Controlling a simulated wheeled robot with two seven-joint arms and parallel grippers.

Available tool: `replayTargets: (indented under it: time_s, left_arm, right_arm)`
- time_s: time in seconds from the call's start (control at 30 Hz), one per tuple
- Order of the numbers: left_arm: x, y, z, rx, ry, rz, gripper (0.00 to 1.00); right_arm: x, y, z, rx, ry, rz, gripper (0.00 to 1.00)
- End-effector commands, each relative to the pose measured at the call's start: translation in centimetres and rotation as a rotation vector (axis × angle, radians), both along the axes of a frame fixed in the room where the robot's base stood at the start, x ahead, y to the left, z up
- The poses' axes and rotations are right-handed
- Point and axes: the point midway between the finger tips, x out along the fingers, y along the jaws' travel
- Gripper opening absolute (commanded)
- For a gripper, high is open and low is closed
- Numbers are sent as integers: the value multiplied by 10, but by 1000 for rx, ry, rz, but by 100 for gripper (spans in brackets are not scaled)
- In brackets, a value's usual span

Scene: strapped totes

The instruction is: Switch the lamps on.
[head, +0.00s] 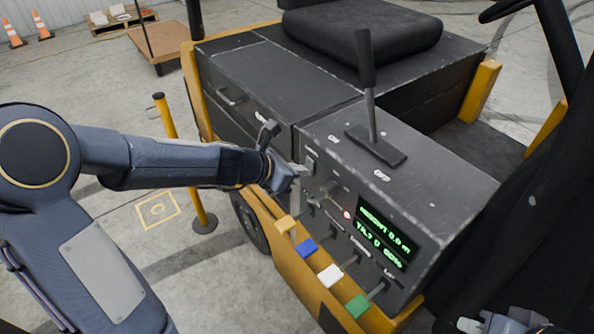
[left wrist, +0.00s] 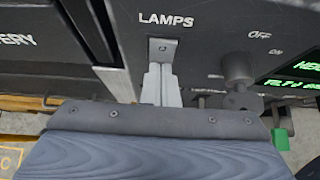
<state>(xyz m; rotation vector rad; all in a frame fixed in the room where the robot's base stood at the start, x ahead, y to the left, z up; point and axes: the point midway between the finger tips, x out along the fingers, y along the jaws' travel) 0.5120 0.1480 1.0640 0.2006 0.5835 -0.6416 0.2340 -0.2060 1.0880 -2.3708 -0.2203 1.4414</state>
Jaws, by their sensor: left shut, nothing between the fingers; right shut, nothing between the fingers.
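The lamp switch (left wrist: 163,50) is a small grey plate under the white word LAMPS on the dark console. It also shows in the head view (head: 311,161), just beyond my left fingertips. My left gripper (head: 298,178) is shut and empty in front of the console face. In the left wrist view its closed fingers (left wrist: 160,80) point up at the switch and overlap its lower edge. I cannot tell whether they touch it. The switch's lower part is hidden. My right gripper (head: 490,324) is shut, partly cut off at the bottom right of the head view, away from the switch.
A green-lit display (head: 383,232) is further right. Below are levers with orange, blue (head: 306,247), white and green handles. A tall black lever (head: 368,90) stands on top. A yellow post (head: 178,150) stands left.

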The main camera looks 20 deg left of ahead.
Motion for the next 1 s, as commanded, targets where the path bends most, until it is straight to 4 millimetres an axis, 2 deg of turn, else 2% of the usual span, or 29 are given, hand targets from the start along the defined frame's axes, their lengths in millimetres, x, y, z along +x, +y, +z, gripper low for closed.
replayTargets:
  time_s: [0.1, 0.17, 0.43, 0.7, 1.0]
  left_arm:
    - [2, -1, -8, -16, -21, 1, 0]
    - [2, -1, -2, -16, -19, 1, 0]
    - [2, -1, 1, -16, -19, 1, 0]
    - [2, -2, 15, -17, -21, 0, 0]
    - [2, -1, 15, -16, -21, 0, 0]
  right_arm:
    - [0, 0, -20, 0, 0, 0, 0]
    - [0, 0, -13, 0, 1, 0, 0]
    - [0, 0, -9, 0, 0, 0, 0]
    - [0, 0, 3, 0, 0, 0, 0]
    - [0, 0, 3, 0, 0, 0, 0]
